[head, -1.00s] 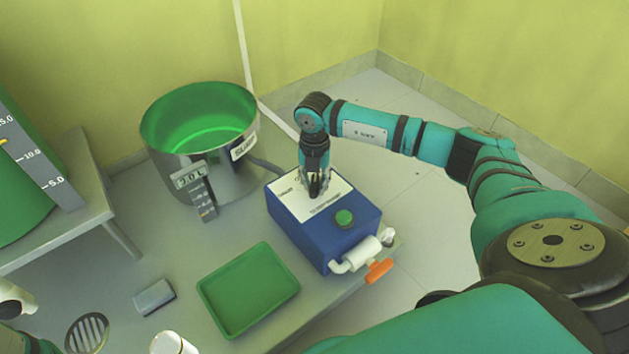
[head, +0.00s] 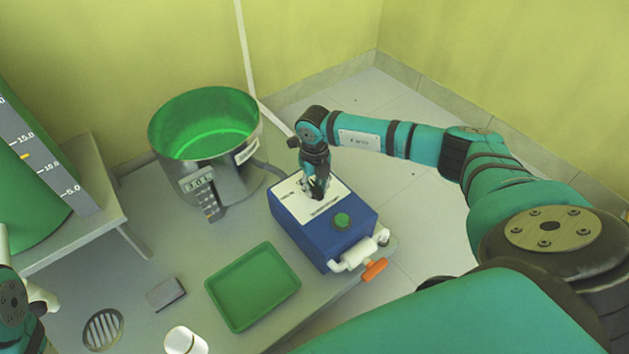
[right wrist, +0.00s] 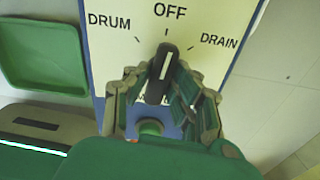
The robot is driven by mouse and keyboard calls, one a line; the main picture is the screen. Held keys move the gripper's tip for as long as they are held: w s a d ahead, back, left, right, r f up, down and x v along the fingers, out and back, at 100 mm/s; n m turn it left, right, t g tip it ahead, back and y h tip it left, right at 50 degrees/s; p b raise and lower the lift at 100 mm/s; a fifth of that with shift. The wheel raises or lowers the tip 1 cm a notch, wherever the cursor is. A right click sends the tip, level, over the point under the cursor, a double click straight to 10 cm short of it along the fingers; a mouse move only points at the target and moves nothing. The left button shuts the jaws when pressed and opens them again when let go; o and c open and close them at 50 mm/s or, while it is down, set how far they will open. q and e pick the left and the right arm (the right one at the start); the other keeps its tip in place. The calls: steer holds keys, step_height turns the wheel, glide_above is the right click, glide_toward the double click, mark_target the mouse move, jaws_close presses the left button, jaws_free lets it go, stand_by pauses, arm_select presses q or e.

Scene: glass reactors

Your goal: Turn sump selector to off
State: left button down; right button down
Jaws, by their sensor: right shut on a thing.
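The sump selector is a black knob with a white pointer line (right wrist: 162,74), on a white label plate marked DRUM, OFF and DRAIN. Its pointer line points up, close to the OFF mark. The plate tops a blue box (head: 318,237), which also has a green button (head: 342,221). My right gripper (head: 317,194) is over the plate, with its fingers on both sides of the knob in the right wrist view (right wrist: 165,82), shut on it. In the head view the fingers hide the knob.
A steel sump vessel with a green inside (head: 207,175) stands behind left of the box. A green tray (head: 253,288) lies to the left front. White piping with an orange handle (head: 374,269) sticks out of the box's front. A grey block (head: 166,294) lies near a drain grate.

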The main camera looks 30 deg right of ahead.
mark_target(315, 187)
steer(key=shift+n, duration=0.6)
steer(key=shift+p, duration=0.3)
steer(key=c, duration=1.2)
jaws_free()
steer(key=shift+o, duration=0.2)
step_height(315, 187, up, 12)
